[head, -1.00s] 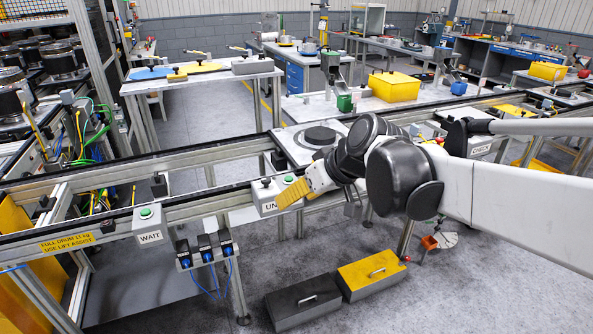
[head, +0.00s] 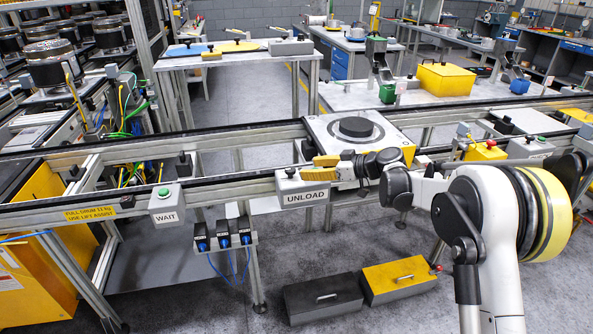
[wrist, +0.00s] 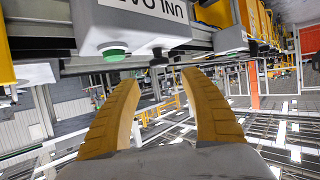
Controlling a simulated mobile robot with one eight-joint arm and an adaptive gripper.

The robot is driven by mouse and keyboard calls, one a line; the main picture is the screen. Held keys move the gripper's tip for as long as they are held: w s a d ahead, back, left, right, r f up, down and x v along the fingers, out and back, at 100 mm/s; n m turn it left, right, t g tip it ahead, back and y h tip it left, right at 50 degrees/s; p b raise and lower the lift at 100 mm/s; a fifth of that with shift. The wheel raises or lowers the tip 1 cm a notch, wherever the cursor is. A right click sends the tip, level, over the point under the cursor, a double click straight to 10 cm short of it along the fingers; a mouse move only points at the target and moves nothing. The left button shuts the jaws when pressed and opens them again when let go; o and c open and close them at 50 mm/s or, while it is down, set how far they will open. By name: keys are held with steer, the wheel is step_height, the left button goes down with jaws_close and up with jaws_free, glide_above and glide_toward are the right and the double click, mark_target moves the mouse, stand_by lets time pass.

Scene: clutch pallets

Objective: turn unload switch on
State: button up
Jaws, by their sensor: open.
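The grey UNLOAD box (head: 303,193) is fixed to the front rail of the conveyor. A black switch (head: 291,173) stands on its top left; its exact setting is too small to tell. My gripper (head: 316,161) is just above and to the right of the switch, with yellow fingers, and hides the box's green button in the head view. The wrist view shows the box upside down (wrist: 130,22), with the green button (wrist: 115,54) and the black switch (wrist: 157,52). My gripper (wrist: 160,80) is open and empty there, apart from the switch, which lies just beyond its fingertips.
A grey WAIT box (head: 166,205) with a green button is further left on the rail. A pallet (head: 325,126) with a dark disc sits behind the UNLOAD box. Black (head: 322,298) and yellow (head: 399,277) cases lie on the floor below.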

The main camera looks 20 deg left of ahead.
mark_target(291, 169)
steer(key=b+x, duration=0.2)
steer(key=x, duration=0.6)
steer(key=shift+w+a+f, duration=0.15)
steer(key=shift+a, duration=0.15)
steer(key=shift+c, duration=0.2)
steer(key=c, duration=1.1)
